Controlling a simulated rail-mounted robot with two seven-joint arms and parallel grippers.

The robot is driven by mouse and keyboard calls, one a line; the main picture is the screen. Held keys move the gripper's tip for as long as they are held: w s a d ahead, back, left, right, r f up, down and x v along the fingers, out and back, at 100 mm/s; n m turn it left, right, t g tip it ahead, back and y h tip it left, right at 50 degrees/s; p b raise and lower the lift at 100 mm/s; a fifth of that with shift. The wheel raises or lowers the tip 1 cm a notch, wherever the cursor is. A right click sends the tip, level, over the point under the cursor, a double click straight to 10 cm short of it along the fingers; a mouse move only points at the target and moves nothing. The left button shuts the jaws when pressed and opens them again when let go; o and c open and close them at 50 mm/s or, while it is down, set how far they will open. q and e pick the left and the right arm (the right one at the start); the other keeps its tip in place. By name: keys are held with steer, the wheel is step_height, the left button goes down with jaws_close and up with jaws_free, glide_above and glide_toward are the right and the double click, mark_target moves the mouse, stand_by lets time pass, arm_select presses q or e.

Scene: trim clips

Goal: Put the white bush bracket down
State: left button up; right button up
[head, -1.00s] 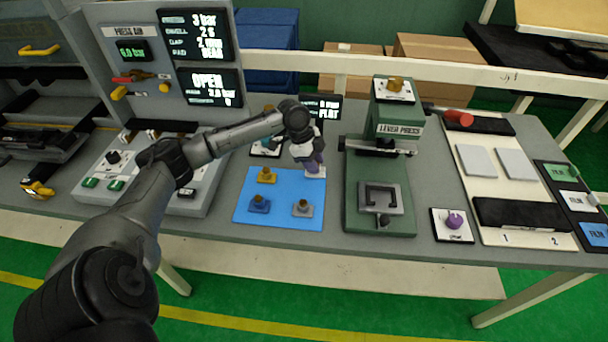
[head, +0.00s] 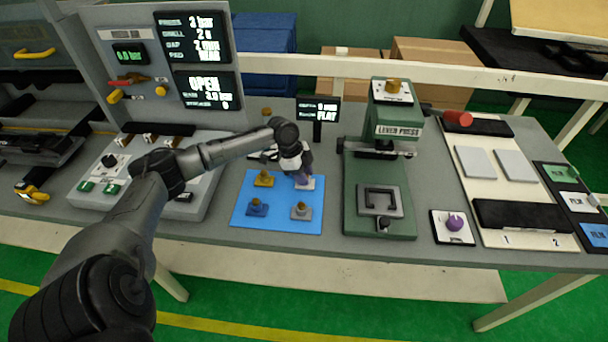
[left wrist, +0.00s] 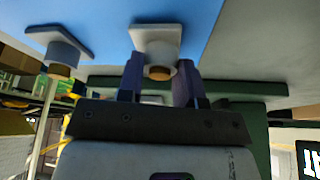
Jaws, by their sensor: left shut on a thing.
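The white bush bracket (head: 308,184) is at the back right of the blue mat (head: 281,226), partly hidden by my left gripper (head: 302,177). In the left wrist view the white bracket (left wrist: 156,36), with its brown bush, sits between the purple-grey fingers of my left gripper (left wrist: 157,75), which is shut on it. The bracket looks level and low over the mat; I cannot tell whether it touches. My right gripper is not in view.
The green lever press (head: 352,200) is to the right. A small display (head: 319,112) stands behind.

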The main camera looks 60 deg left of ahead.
arm_select(q)
steer(key=shift+f, duration=0.15)
steer(key=o, duration=0.9)
steer(key=shift+o, duration=0.2)
steer(key=p+v, duration=0.1)
steer(key=v, duration=1.1)
steer(key=shift+p, duration=0.4)
